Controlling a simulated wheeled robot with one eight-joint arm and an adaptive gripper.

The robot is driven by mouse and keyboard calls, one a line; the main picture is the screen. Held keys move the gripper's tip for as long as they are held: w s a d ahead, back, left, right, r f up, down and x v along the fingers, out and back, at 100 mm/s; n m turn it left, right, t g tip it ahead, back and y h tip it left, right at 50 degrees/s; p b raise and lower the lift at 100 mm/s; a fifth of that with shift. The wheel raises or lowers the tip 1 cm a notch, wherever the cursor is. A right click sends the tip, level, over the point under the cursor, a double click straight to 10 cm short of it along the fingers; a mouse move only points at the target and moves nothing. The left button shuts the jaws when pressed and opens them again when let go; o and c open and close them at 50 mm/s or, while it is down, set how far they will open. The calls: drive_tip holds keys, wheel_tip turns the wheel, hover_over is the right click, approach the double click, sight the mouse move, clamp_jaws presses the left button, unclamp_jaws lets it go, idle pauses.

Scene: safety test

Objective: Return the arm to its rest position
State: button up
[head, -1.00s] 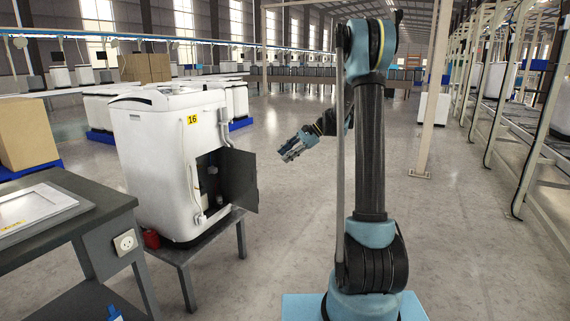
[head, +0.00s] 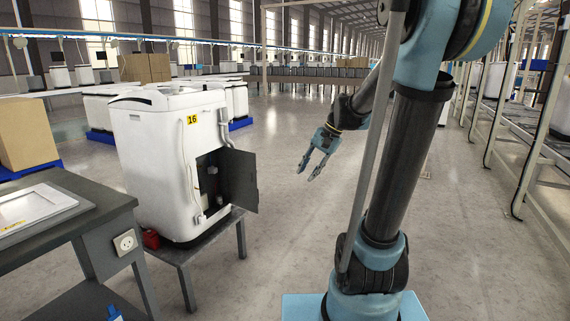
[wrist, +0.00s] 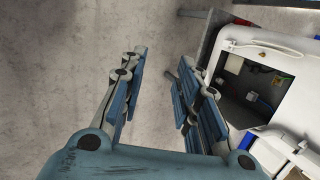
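My gripper (head: 308,170) is in the middle of the head view, in free air to the right of the white machine marked 16. Its two fingers are spread apart and point down and to the left. In the wrist view my gripper (wrist: 160,90) shows its fingers apart with only bare floor between them. The white machine (head: 155,160) stands on a low dark table, with its dark door (head: 240,180) swung open. It also shows at the right of the wrist view (wrist: 235,50), beyond the right finger and apart from it.
A grey workbench (head: 95,200) with a white panel (head: 35,208) stands at the left. A red object (head: 151,239) sits beside the machine on the low table (head: 205,250). A conveyor frame (head: 510,140) runs along the right. The floor (head: 280,240) between is clear.

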drive_tip(key=s+d+f+n+h, duration=0.1)
drive_tip(key=s+d+f+n, duration=0.1)
drive_tip(key=s, duration=0.5)
drive_tip(key=s+d+f+n+t+h, duration=0.1)
drive_tip(key=s+d+f+h, duration=0.1)
drive_tip(key=s+d+f, duration=0.3)
drive_tip(key=s+d+f+n+h, duration=0.2)
drive_tip(key=s+f, duration=0.3)
drive_tip(key=s, duration=0.4)
drive_tip(key=shift+d+n, duration=0.3)
drive_tip(key=shift+d, duration=0.5)
